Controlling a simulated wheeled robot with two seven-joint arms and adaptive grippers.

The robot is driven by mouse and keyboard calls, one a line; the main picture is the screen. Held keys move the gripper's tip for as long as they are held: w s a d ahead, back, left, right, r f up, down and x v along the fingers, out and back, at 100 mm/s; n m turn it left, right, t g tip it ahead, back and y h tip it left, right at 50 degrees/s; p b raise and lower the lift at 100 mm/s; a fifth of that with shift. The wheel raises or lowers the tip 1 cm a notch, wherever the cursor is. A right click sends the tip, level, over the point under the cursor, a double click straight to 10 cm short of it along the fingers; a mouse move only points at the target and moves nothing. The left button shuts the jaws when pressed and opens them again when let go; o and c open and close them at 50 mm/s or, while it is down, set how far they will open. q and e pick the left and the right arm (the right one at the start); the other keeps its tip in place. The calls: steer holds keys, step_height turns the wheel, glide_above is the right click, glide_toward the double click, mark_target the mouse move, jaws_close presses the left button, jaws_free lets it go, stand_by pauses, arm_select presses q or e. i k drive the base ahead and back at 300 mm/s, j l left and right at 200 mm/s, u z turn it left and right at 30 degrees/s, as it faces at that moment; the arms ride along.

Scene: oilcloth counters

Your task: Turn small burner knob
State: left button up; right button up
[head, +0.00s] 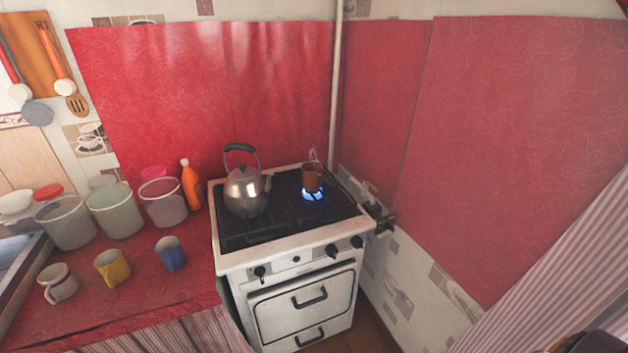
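The white stove (232,263) stands in the corner with a black cooktop. On its front panel are dark knobs: a left knob (260,272), a right knob (332,250) and a far right knob (357,241). A small round fitting (296,259) sits between the left and right knobs. Which knob belongs to the small burner cannot be told. A blue flame (313,194) burns at the back right under a small brown pot (312,177). Neither of my grippers is in view.
A steel kettle (245,192) stands on the cooktop's left. The red counter (130,308) holds mugs, several containers and an orange bottle (190,185). A dark pipe fitting (382,222) juts from the wall right of the stove. The space before the oven door (300,303) looks clear.

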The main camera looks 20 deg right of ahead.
mark_target(356, 242)
steer(key=k+l, duration=1.15)
steer(key=k, duration=0.05)
